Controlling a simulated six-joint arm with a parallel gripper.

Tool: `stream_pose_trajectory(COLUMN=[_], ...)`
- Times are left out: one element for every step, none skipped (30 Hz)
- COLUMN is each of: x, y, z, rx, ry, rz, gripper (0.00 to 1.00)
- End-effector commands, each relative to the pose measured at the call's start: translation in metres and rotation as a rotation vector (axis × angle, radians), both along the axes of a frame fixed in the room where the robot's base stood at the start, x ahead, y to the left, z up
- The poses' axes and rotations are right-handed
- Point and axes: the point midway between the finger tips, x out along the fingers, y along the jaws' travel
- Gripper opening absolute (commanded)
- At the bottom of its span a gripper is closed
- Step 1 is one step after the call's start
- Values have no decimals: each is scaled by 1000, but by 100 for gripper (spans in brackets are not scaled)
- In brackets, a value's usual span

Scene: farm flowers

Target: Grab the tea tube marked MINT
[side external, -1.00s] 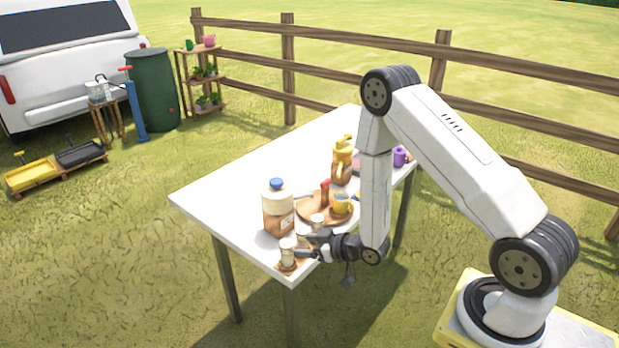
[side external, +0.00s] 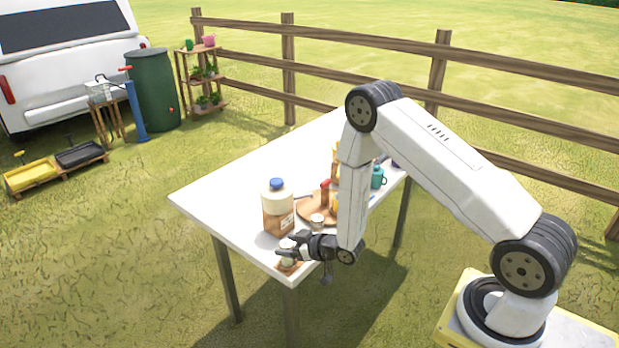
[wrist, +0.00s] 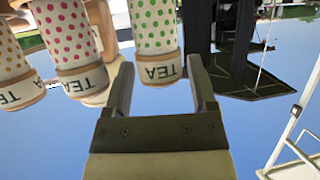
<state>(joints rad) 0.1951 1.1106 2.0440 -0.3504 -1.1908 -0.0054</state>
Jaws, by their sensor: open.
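In the wrist view, three white dotted tea tubes hang in from the top edge, each with a TEA band. One has green dots (wrist: 153,28), one pink dots (wrist: 66,32) and one yellow dots (wrist: 12,62). No MINT marking is readable. My gripper (wrist: 159,66) is open, its fingertips on either side of the green-dotted tube's banded end; contact cannot be told. In the side external view my gripper (side external: 284,249) is at the table's near corner and largely hides the tubes there.
The left of the table is clear.

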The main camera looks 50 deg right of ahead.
Motion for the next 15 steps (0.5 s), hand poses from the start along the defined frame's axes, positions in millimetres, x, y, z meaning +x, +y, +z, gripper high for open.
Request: stream_pose_trajectory(x=[3, 5, 6, 7, 8, 8, 8, 8, 8, 8, 8, 8, 8, 8, 8], y=[1, 1, 1, 2, 2, 2, 2, 2, 2, 2, 2, 2, 2, 2, 1], z=[-2, -2, -3, -3, -3, -3, -3, -3, -3, -3, -3, -3, -3, -3, -3], rx=[0, 0, 1, 1, 1, 1, 1, 1, 1, 1, 1, 1, 1, 1, 1], ry=[0, 1, 1, 0, 0, 0, 0, 0, 1, 1, 1, 1, 1, 1, 1], rz=[1, 1, 1, 1, 0, 0, 0, 0, 0, 0, 0, 0, 0, 0, 0], gripper=[73, 73, 73, 73, 73, 73, 73, 73, 73, 73, 73, 73, 73, 73, 73])
